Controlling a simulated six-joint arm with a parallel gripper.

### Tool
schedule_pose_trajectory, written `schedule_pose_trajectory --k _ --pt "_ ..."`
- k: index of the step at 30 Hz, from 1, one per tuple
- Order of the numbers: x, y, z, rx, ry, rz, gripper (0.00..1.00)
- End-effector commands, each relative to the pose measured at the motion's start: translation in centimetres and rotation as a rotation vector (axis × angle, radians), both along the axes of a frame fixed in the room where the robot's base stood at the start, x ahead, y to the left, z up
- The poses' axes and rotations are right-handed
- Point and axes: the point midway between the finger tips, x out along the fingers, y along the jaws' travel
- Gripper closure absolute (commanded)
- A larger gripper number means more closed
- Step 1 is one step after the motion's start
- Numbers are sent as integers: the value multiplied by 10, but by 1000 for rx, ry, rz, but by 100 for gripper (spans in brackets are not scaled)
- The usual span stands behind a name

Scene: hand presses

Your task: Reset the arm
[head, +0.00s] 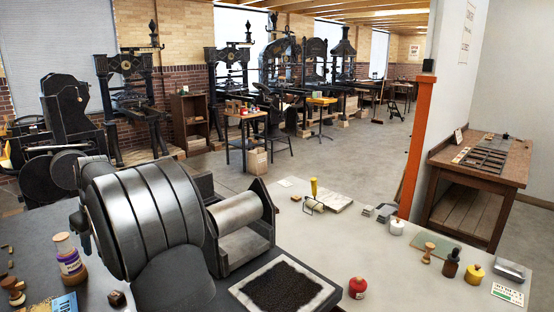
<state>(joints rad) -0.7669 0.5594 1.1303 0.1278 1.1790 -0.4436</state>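My gripper is not in view, and no fingertips show anywhere in the head view. A large dark grey, banded, rounded form fills the lower left foreground; I cannot tell whether it is part of my arm or of a machine. It hides part of the bench behind it.
A metal roller (240,213) in a dark frame stands beside the banded form. A black inked slab (283,288) lies in front. A red bottle (357,288) and several small items stand on the pale bench (330,240). An orange post (416,140) rises behind.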

Motion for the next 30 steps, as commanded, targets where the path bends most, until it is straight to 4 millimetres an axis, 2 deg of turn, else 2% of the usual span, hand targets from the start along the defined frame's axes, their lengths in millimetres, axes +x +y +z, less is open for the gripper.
schedule_pose_trajectory --k 3,15,30 --pt "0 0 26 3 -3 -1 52" --pt "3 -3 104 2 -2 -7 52" --pt "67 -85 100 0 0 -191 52"
